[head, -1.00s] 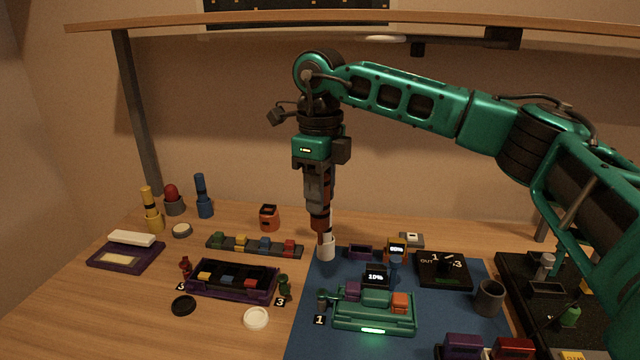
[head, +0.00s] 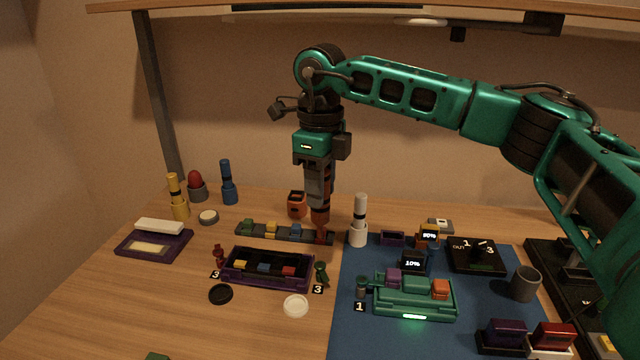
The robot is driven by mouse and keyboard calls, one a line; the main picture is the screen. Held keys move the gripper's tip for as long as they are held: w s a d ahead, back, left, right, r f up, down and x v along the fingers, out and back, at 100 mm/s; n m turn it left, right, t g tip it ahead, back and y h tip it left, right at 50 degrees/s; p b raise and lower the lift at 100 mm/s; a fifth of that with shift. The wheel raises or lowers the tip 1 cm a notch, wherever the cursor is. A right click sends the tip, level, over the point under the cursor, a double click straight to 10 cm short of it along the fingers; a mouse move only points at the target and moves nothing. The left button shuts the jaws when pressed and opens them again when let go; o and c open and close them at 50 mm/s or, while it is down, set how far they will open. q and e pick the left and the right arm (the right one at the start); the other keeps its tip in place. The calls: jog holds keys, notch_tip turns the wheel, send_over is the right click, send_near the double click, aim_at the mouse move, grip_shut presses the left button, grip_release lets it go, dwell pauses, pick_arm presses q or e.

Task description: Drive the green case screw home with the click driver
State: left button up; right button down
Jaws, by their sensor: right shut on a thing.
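My right gripper (head: 318,187) points down and is shut on an orange-red tool (head: 320,216), which I take for the click driver. The tool's lower end hangs in front of the right end of the dark block rail; I cannot tell if it touches. The green case (head: 415,300) lies on the blue mat, with a grey screw-like post (head: 361,287) at its left end, labelled 1. A green screw-like post (head: 321,271) stands at the right end of the purple tray (head: 268,284), labelled 3. My left gripper is not in view.
Yellow (head: 174,200), blue (head: 229,185) and white (head: 360,222) upright tools stand at the back. An orange holder (head: 297,203) is behind the rail (head: 250,236). A black dial box (head: 476,258) and grey cup (head: 524,284) stand right.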

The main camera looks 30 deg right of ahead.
aim_at(320, 219)
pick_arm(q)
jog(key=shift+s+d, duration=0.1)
pick_arm(e)
jog(key=shift+r, duration=0.1)
jog(key=shift+f+b, duration=0.4)
jog(key=shift+f, duration=0.5)
notch_tip(320, 219, down, 2)
jog(key=shift+f+b, duration=0.25)
jog(key=shift+b, duration=0.45)
jog(key=shift+f+b, duration=0.5)
jog(key=shift+f, duration=0.5)
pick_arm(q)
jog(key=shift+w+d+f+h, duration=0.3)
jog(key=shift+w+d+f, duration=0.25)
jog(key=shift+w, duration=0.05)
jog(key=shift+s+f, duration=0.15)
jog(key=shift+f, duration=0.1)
pick_arm(e)
jog(key=shift+f, duration=0.1)
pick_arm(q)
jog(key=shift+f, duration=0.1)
pick_arm(e)
jog(key=shift+f, duration=0.25)
